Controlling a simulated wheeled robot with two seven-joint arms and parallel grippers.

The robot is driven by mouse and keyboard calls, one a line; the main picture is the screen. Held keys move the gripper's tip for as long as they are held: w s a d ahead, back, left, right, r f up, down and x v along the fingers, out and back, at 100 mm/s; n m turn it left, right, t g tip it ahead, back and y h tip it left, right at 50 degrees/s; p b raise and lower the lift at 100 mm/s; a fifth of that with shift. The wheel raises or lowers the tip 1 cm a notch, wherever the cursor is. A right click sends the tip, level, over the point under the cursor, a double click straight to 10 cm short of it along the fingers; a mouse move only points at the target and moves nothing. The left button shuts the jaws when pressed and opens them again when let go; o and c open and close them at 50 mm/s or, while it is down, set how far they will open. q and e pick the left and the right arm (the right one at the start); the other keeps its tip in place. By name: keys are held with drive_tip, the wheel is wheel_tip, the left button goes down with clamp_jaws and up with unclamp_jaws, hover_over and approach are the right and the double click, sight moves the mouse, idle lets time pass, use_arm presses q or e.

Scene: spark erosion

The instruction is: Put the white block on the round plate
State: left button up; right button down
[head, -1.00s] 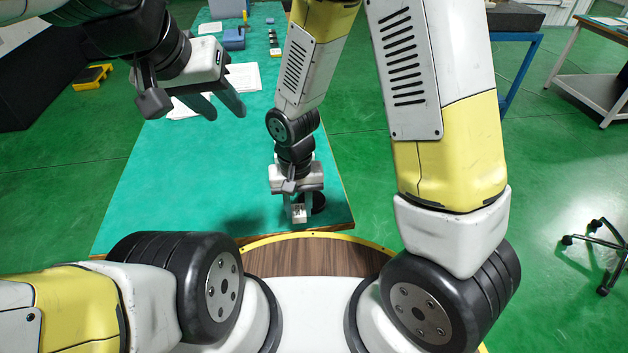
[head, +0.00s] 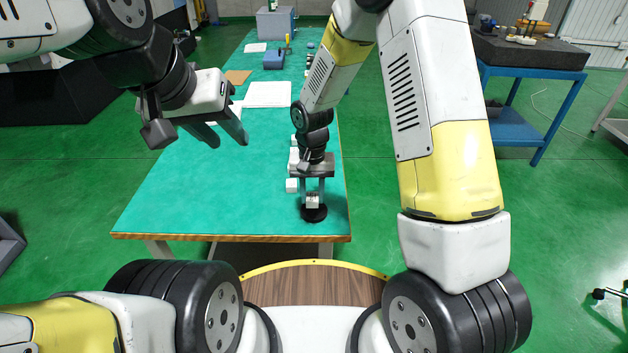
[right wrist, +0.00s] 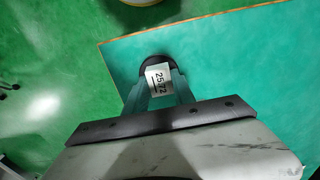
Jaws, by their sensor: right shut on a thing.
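My right gripper (head: 313,197) is shut on a small white block (head: 312,202). The block has the number 25.72 on its top face, seen in the right wrist view (right wrist: 159,82). The black round plate (head: 314,215) lies near the table's front right corner, directly below the block. The plate also shows behind the block in the right wrist view (right wrist: 152,62). I cannot tell whether the block touches the plate. My left gripper (head: 228,142) is open and empty, above the table to the left.
Another white block (head: 292,185) stands on the green table (head: 190,200) just left of my right gripper, with more pale blocks behind it. White papers (head: 268,94), a blue item (head: 274,60) and a grey box (head: 275,24) lie farther back. The table's front left is clear.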

sight(314, 193)
drive_tip(key=shift+w+d+f, duration=0.1)
drive_tip(key=shift+w+d, duration=0.15)
drive_tip(key=shift+w, duration=0.45)
drive_tip(key=shift+f, duration=1.75)
drive_tip(key=shift+f, duration=0.15)
drive_tip(key=c, duration=1.1)
unclamp_jaws()
drive_tip(key=shift+o, duration=0.2)
